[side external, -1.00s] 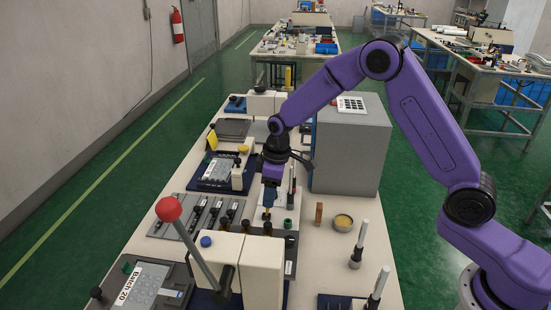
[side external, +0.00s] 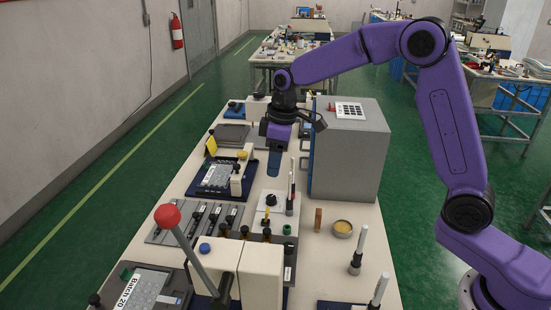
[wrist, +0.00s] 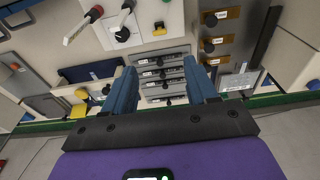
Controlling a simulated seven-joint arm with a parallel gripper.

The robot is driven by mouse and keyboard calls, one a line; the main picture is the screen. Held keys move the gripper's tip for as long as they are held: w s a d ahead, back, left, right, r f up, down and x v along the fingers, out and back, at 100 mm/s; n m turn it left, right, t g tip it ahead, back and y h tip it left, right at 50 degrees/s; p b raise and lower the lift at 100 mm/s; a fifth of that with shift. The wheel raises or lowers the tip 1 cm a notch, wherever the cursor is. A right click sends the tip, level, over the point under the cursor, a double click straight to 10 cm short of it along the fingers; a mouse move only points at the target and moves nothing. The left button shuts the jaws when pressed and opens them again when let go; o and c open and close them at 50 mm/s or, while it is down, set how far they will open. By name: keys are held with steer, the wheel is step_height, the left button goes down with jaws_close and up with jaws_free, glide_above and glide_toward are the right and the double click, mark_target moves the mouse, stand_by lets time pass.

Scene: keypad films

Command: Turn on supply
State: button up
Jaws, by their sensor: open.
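A small white box (side external: 262,208) with a black knob (side external: 271,199) on top stands near the middle of the bench; no label naming a supply is readable. The knob also shows in the wrist view (wrist: 122,35), on its pale panel at upper left. My gripper (side external: 273,170) is above and behind this box in the side view, apart from it. In the wrist view my gripper (wrist: 162,82) has its two blue fingers spread with nothing held. Labelled grey slide strips (wrist: 164,62) show beyond the gap. Whether the knob is on or off cannot be told.
A grey cabinet (side external: 350,150) stands right of my gripper. A red-ball lever (side external: 168,216) rises at front left. A keypad unit (side external: 217,176) lies left of my gripper. Upright white-tipped rods (side external: 358,248) and a small round dish (side external: 343,228) stand at right, with some bare bench between.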

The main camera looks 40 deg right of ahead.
mark_target(268, 210)
steer(key=shift+g+h, duration=0.5)
steer(key=f, duration=0.5)
steer(key=w+a+f, duration=0.1)
steer(key=f, duration=1.1)
steer(key=shift+w+a+f, duration=0.15)
steer(key=shift+w+a, duration=0.15)
steer(key=shift+w, duration=0.05)
steer(key=c, duration=1.1)
steer(key=shift+o, duration=0.2)
